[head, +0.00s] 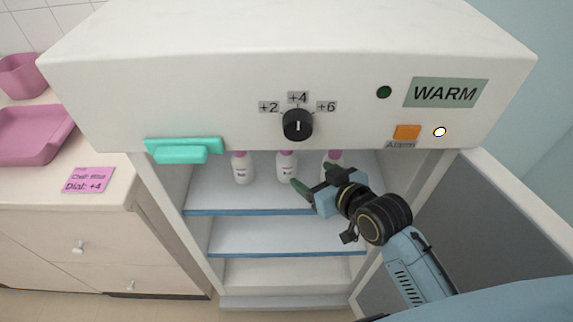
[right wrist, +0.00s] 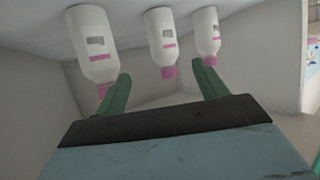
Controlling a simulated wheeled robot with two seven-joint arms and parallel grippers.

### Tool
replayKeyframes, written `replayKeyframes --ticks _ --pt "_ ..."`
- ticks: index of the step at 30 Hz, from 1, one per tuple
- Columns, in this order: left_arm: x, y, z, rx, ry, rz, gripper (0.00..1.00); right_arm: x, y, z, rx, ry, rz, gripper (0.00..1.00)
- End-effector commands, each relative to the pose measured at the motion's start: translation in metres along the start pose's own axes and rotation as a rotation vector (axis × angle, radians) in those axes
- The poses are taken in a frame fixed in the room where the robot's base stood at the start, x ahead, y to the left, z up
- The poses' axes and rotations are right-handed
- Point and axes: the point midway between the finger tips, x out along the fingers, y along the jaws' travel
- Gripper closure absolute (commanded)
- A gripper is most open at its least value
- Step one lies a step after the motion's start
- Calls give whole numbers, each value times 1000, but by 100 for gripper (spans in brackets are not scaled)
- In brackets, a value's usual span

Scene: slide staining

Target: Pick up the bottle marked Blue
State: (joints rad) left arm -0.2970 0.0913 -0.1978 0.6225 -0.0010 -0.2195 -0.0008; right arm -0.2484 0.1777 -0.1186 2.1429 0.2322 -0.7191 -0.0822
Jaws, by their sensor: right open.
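Three white bottles with pink caps stand in a row on the upper shelf of the open cabinet: a left one (head: 242,169), a middle one (head: 287,168) and a right one (head: 333,156). Their labels are too small to read, so I cannot tell which is marked Blue. My right gripper (head: 315,178) is open and empty, in front of the middle and right bottles and partly hiding the right one. The right wrist view appears upside down; there the middle bottle (right wrist: 166,40) shows between the open green fingers (right wrist: 163,83), beyond their tips. My left gripper is out of view.
The cabinet's front panel (head: 220,95) overhangs the shelf, with a dial (head: 298,125) at +4. A teal handle (head: 185,149) juts out at left. A lower shelf (head: 270,236) is empty. A pink note (head: 88,180) and tray (head: 35,135) are on the left counter.

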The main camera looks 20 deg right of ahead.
Motion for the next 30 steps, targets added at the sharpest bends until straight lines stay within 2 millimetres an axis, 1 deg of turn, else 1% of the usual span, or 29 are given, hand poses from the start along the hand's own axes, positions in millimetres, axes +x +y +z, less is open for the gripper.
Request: replayKeyframes --ticks 1,5,9,12,15,20,26,30 --pt "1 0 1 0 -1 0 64 4 1 -4 0 17 0 28" --pt "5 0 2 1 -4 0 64 24 2 -6 2 30 0 28" --pt "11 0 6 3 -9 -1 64 52 1 -6 2 30 0 28" --pt "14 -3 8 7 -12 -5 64 69 1 -6 2 28 0 28" --pt "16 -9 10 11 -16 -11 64 80 0 -6 1 26 0 28" --pt "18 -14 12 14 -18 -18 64 89 -1 -6 1 26 0 28" --pt "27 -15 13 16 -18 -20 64 119 -9 -2 2 26 -1 28" --pt "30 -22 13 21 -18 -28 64 133 -7 -3 0 26 0 28"
